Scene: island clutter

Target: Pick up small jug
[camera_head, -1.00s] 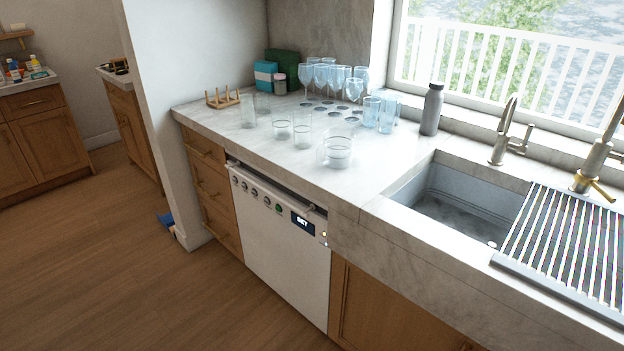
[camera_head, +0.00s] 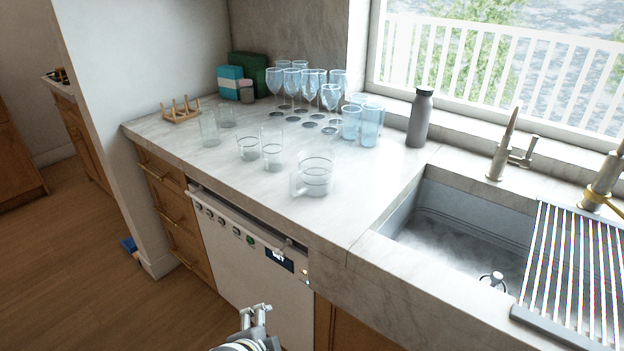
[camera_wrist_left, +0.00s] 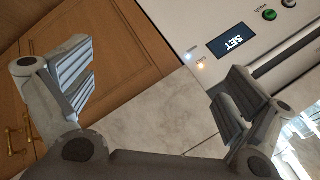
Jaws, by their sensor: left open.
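The small jug (camera_head: 316,178) is clear glass with a handle on its left side. It stands upright on the marble counter, near the front edge and left of the sink. My left gripper (camera_head: 256,309) is low at the bottom of the head view, in front of the dishwasher and below the counter top, apart from the jug. In the left wrist view the left gripper (camera_wrist_left: 155,88) has its two fingers wide apart with nothing between them. My right gripper is in neither view.
Two clear glasses (camera_head: 272,152) stand close behind and left of the jug. Blue tumblers (camera_head: 371,127), several wine glasses (camera_head: 310,88) and a grey bottle (camera_head: 419,118) stand farther back. The sink (camera_head: 460,235) is at right. The counter front edge and dishwasher (camera_head: 245,270) lie before my left gripper.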

